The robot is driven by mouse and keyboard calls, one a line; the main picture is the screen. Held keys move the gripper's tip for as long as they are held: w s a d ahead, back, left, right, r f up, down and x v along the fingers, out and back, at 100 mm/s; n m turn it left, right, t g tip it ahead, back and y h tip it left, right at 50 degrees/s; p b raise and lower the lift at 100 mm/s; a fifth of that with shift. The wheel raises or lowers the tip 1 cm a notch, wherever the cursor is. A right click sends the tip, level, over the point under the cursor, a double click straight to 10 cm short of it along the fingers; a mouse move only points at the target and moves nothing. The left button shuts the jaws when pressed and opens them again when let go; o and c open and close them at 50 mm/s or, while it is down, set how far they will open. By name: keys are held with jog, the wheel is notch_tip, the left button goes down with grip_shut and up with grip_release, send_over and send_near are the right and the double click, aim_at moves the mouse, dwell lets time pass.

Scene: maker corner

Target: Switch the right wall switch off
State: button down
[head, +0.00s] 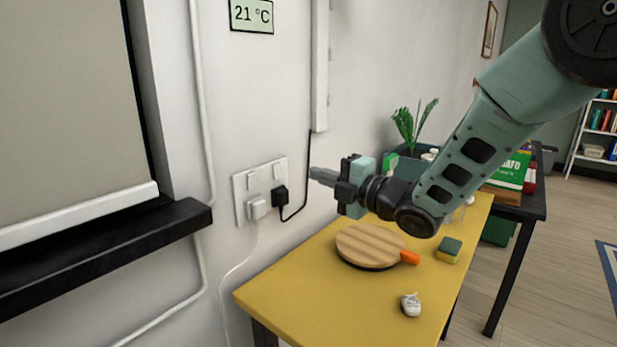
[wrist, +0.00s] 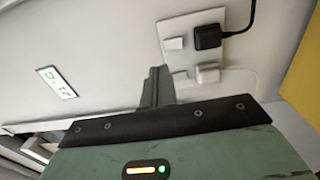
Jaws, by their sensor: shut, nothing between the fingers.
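A white socket plate (head: 240,206) is on the wall, with two small rocker switches along its top. The right wall switch (head: 277,171) is above a black plug (head: 281,196). The left switch (head: 251,181) is above a white plug (head: 256,207). My gripper (head: 312,173) is shut and empty, to the right of the plate and pointing at it, with a gap in the picture. In the wrist view the shut fingers (wrist: 157,72) show just left of the plate, near the right switch (wrist: 174,43). I cannot tell whether that switch is on or off.
A black cord runs from the black plug up the wall. A dark window ledge (head: 100,260) juts out at left. A temperature display (head: 251,14) hangs above.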

jog(key=v, duration=0.4)
jog(key=shift+s+d+r+b, duration=0.15)
jog(key=shift+d+r+b, duration=0.15)
jog(key=s+d+f+m+g+h+p, duration=0.1)
jog(key=s+d+m+g+h+p, duration=0.1)
jog(key=s+m, duration=0.5)
jog(key=s+d+f+m+g+h+p, duration=0.1)
jog(key=s+d+m+g+h+p, duration=0.2)
jog(key=s+m+h, duration=0.4)
jog(key=s+d+f+m+g+h+p, duration=0.2)
jog(key=s+m+g, duration=0.4)
jog(key=s, duration=1.4)
jog(key=d+h+p, duration=0.1)
jog(key=d+h, duration=0.1)
jog(key=shift+s+m+h, duration=0.35)
jog(key=shift+m+h, duration=0.05)
